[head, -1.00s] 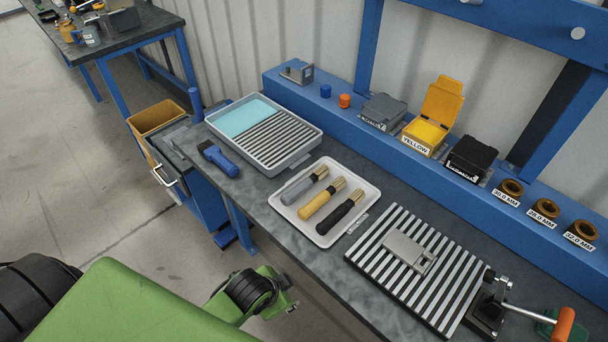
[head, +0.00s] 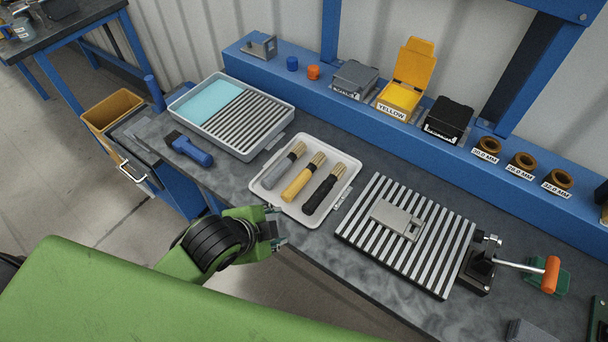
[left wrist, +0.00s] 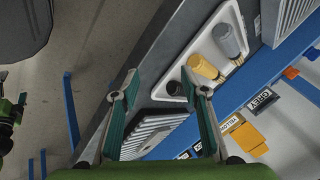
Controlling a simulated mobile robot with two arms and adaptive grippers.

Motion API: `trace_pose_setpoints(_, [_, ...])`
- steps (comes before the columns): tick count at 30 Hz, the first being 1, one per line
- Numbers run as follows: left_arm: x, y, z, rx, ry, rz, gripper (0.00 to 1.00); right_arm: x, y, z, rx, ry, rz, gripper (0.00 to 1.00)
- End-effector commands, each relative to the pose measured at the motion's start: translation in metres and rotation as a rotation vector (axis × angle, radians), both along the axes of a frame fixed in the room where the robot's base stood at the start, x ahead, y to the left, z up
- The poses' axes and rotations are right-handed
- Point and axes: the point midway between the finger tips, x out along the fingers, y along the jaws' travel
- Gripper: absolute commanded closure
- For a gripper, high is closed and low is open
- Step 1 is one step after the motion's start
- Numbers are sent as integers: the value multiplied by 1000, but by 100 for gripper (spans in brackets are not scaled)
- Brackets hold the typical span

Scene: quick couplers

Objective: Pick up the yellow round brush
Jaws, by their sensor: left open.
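The yellow round brush (head: 295,189) lies in a white tray (head: 269,200) on the workbench, between a grey brush (head: 278,174) and a black brush (head: 318,196). Its bristles point away from me. My left gripper (head: 277,227) is open and empty, just short of the tray's near edge. In the left wrist view the open jaws (left wrist: 166,87) spread below the tray, and the yellow brush (left wrist: 204,66) shows beyond the right finger. The black brush is partly hidden behind that finger. My right gripper is out of view.
A slatted plate (head: 360,233) with a metal block and an orange-handled crank (head: 551,274) sits right of the tray. A grey tray (head: 262,141) and a blue-handled brush (head: 190,150) lie left. Labelled boxes and bushings line the blue rail (head: 330,100) behind.

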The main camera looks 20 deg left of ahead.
Motion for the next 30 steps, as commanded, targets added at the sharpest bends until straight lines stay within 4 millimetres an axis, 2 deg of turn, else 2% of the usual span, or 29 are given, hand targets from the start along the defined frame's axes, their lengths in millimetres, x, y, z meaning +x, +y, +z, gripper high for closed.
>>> trace_pose_setpoints(5, [20, -10, 22, 162, -119, -285, 59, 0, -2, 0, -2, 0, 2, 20])
trace_pose_setpoints(11, [40, -19, 54, 523, -314, -804, 59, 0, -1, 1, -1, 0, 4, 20])
trace_pose_setpoints(14, [44, -16, 65, 753, -400, -1089, 59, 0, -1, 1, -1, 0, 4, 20])
trace_pose_setpoints(18, [45, 0, 74, 1044, -469, -1423, 59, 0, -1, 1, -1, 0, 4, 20])
trace_pose_setpoints(24, [44, 24, 79, 1291, -494, -1701, 59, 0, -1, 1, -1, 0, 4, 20])
trace_pose_setpoints(30, [50, 26, 73, 1345, -500, -1767, 59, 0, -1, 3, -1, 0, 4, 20])
